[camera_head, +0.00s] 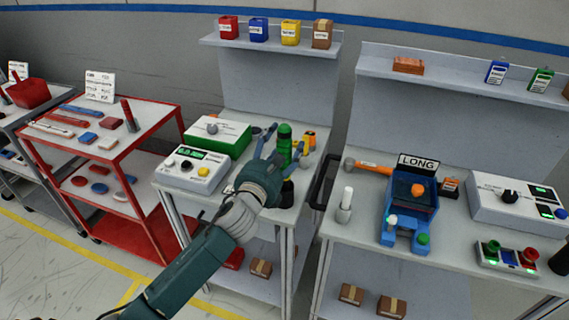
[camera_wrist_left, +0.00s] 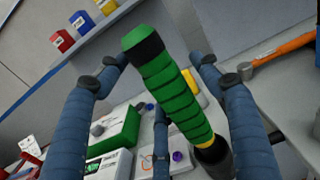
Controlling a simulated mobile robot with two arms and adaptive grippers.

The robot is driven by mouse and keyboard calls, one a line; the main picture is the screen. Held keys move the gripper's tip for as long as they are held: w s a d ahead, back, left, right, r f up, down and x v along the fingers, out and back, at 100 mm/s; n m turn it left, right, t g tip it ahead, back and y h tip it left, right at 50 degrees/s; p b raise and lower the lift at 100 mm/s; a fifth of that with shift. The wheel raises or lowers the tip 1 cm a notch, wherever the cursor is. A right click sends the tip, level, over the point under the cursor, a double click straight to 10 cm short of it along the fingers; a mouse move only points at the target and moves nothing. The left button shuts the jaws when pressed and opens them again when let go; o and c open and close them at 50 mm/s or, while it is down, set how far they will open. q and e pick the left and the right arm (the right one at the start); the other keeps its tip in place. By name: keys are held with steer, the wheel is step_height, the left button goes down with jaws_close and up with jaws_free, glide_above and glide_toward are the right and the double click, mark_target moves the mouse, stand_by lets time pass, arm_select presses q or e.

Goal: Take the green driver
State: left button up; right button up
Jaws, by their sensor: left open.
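The green driver (camera_head: 284,143) stands upright over the left workbench, green with black bands. My left gripper (camera_head: 270,146) reaches in over the bench beside the driver. Its blue fingers (camera_wrist_left: 160,80) are open and spread on either side of the driver. I cannot tell whether any finger touches it. My right gripper is not in view.
A green-and-white box (camera_head: 217,139) and a grey device with a display (camera_head: 192,171) stand left of the driver. An orange-handled hammer (camera_head: 368,167) and a blue fixture (camera_head: 408,215) are on the right bench. A red cart (camera_head: 150,160) stands at the left.

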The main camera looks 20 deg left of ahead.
arm_select(q)
steer(key=c, duration=1.6)
steer(key=shift+r, duration=0.1)
jaws_close()
steer(key=shift+r, duration=0.1)
